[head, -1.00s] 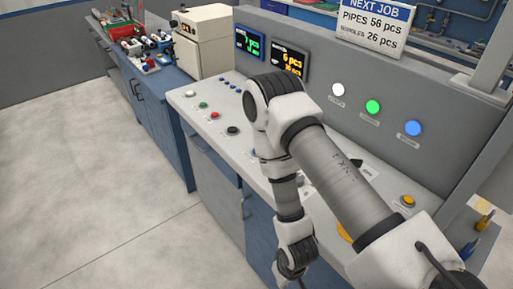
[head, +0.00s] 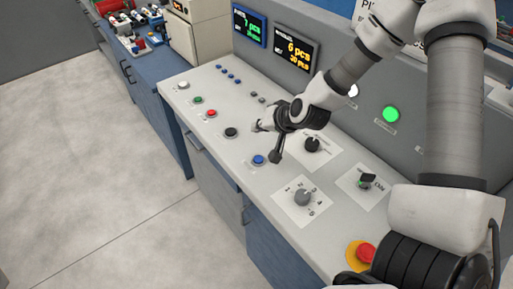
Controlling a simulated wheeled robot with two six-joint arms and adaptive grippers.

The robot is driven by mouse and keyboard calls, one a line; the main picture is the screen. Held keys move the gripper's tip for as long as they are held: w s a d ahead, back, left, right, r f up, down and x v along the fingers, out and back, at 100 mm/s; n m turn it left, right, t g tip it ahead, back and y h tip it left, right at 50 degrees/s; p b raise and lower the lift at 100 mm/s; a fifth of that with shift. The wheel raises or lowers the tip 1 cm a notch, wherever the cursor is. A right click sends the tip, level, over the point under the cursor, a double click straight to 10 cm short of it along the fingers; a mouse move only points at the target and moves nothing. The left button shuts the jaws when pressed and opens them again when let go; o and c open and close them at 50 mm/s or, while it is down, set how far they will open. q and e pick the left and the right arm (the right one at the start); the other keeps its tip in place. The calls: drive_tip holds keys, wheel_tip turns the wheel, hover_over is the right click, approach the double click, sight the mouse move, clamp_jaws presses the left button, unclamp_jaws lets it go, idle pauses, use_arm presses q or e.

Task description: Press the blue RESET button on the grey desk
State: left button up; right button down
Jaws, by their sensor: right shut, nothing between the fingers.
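The blue button (head: 258,160) sits on the grey desk (head: 235,180), right of a black button near the desk's front edge. Its label is too small to read. My right gripper (head: 275,156) is shut and empty, pointing down over the desk just right of the blue button. It looks apart from the button, but its height above the desk is hard to tell. The blue button's top is in clear view. My left gripper is not in view.
White, green, red and black (head: 231,132) buttons line the desk's front. Rotary knobs (head: 303,198), a key switch (head: 366,182) and a red mushroom button (head: 366,253) lie to the right. Displays (head: 295,50) and a lit green lamp (head: 390,114) are on the back panel.

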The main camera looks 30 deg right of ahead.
drive_tip(key=s+r, duration=0.1)
drive_tip(key=s, duration=0.2)
drive_tip(key=b, duration=0.7)
hover_over(260, 159)
drive_tip(key=f, duration=0.7)
drive_tip(key=shift+s+a+f, duration=0.1)
drive_tip(key=shift+s+f, duration=0.1)
drive_tip(key=shift+f, duration=0.05)
drive_tip(key=shift+w+f+b, duration=0.15)
drive_tip(key=shift+f+b, duration=0.2)
drive_tip(key=shift+f, duration=0.2)
drive_tip(key=shift+w+f+b, duration=0.15)
drive_tip(key=shift+f+b, duration=0.15)
drive_tip(key=shift+f, duration=0.2)
drive_tip(key=shift+s+r, duration=0.2)
drive_tip(key=shift+r, duration=0.05)
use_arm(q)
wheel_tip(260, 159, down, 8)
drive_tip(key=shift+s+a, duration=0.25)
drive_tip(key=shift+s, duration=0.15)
use_arm(e)
drive_tip(key=shift+w+f, duration=0.1)
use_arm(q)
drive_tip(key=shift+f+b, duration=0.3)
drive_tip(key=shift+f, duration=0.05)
use_arm(e)
drive_tip(key=shift+f, duration=0.4)
